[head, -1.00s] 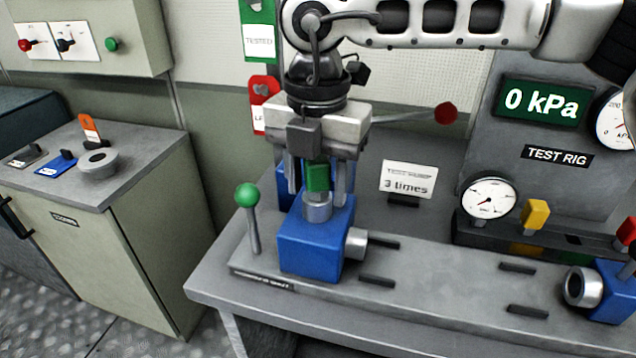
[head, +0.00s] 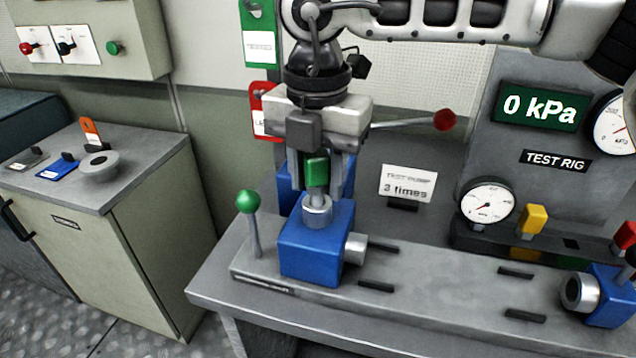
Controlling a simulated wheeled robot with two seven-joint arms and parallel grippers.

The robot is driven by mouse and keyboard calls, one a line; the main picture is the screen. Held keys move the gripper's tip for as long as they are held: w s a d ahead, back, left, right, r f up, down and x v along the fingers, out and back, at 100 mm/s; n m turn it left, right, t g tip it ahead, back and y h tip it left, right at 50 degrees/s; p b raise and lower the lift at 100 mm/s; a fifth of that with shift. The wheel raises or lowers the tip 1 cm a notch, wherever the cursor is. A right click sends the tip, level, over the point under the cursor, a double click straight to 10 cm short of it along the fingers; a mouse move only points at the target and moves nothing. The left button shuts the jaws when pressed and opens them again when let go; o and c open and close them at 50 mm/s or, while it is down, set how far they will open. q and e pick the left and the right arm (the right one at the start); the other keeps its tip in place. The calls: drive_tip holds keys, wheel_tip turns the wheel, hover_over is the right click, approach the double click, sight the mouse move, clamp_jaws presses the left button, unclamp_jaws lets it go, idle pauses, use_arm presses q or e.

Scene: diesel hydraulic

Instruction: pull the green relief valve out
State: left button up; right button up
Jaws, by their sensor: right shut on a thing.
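The green relief valve (head: 316,172) stands upright above a blue block (head: 311,250). Its lower grey stem runs down to the silver collar (head: 317,209) on top of the block. My right gripper (head: 317,180) comes from above, with one finger on each side of the green part, and is shut on it. I cannot tell how deep the stem sits in the collar. My left gripper is not in view.
A green-knobbed lever (head: 248,203) stands left of the block. A red-knobbed lever (head: 444,120) reaches out behind my gripper. A card (head: 408,184), a gauge (head: 487,204) and another blue block (head: 610,295) are to the right. The display (head: 541,107) reads 0 kPa.

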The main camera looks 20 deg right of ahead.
drive_tip(key=shift+r, duration=0.35)
drive_tip(key=shift+r+p, duration=0.45)
drive_tip(key=shift+r, duration=0.3)
drive_tip(key=shift+r, duration=0.2)
drive_tip(key=shift+r+p, duration=1.05)
drive_tip(key=shift+r, duration=0.95)
